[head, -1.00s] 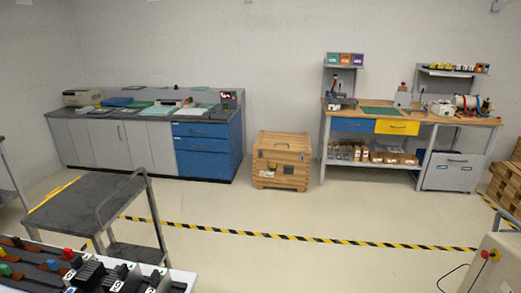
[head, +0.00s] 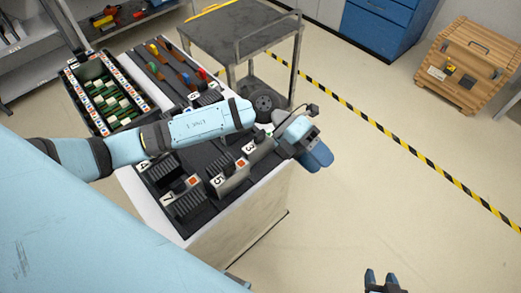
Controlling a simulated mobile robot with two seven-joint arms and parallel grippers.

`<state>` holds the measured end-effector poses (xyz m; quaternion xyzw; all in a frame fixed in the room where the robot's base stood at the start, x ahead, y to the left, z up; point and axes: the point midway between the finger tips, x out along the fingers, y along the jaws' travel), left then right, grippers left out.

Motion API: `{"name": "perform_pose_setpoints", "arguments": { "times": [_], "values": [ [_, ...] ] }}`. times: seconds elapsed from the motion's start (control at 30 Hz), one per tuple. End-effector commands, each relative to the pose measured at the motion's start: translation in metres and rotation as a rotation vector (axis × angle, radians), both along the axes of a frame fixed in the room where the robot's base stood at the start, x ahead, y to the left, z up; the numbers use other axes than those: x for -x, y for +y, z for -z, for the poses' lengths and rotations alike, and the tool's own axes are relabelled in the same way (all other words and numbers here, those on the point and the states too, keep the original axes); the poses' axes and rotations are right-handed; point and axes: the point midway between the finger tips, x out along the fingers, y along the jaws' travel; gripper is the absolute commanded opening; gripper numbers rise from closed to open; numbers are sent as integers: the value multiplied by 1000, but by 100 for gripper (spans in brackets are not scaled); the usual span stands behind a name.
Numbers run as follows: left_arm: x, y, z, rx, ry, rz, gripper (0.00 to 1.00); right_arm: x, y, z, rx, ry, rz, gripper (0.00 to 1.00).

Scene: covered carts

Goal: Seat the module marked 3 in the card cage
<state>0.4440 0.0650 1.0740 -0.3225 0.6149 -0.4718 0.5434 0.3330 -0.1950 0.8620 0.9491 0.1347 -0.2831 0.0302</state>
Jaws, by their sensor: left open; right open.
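The module marked 3 (head: 262,139) sits in a dark rack on the cart, near its right edge. Its white label faces up, and part of the rack behind is hidden by my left arm. My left gripper (head: 317,154) is open, just right of module 3 and past the cart's edge. It looks empty; whether it touches the module I cannot tell. The card cage (head: 79,97) stands at the left of the cart top, with green boards inside and numbered labels along its rims. My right gripper (head: 381,277) is open and empty over the floor at the bottom.
Other numbered modules, such as the ones marked 5 (head: 231,179) and 7 (head: 187,204), sit in the rack beside module 3. Coloured-handled tools (head: 187,78) lie behind. A grey trolley (head: 228,30) stands beyond. The floor at right is clear up to a wooden crate (head: 466,62).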

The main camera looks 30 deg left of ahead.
Motion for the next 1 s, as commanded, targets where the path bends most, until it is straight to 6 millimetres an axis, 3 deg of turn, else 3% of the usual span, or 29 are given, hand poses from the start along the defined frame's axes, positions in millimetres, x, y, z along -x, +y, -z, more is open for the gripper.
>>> {"name": "perform_pose_setpoints", "arguments": {
  "times": [0.17, 0.3, 0.43, 0.53, 0.63, 1.0],
  "values": [
    [-44, 77, 23, -548, -193, 126, 47, 6, 2, 10, -2, 13, -3, 46],
    [-77, 139, 17, -892, -267, 119, 47, 7, 3, 14, -2, 17, -5, 46],
    [-95, 176, 7, -1083, -294, 87, 47, 7, 3, 16, -1, 17, -6, 46],
    [-101, 189, 4, -1149, -301, 74, 47, 6, 2, 15, -1, 15, -6, 46],
    [-102, 192, 14, -1167, -300, 70, 47, 5, 1, 11, 0, 12, -5, 46],
    [-101, 191, 79, -1161, -300, 71, 47, 3, 0, -1, 1, 6, -3, 46]
  ]
}}
